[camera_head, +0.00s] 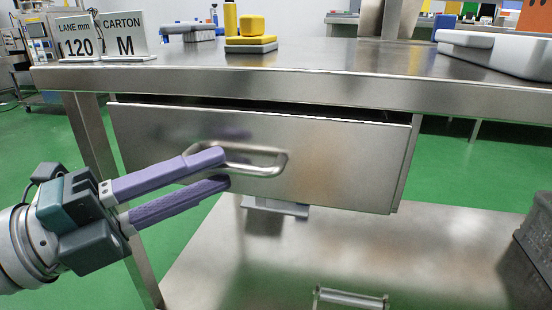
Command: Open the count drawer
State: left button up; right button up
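The count drawer (330,160) is a wide steel drawer under the table top. A dark gap shows above its front, and its front seems to stand slightly out from the frame. Its bar handle (262,171) sits left of the middle of the front. My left gripper (222,170) comes from the left with two purple fingers, one above the other. The fingertips are at the left end of the handle, with the bar between them and little gap left. The upper finger hides part of the bar. My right gripper is not in view.
The steel table top (350,59) carries sign plates (122,35), a yellow block (251,26) on a grey one, and a pale case (500,52) at the right. A lower steel shelf (420,245) lies below, with a dark crate (538,240) at its right edge.

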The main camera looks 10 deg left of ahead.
aim_at(275, 111)
pick_arm(q)
jog(key=shift+x, duration=1.45)
grip_shut()
dwell(0.3)
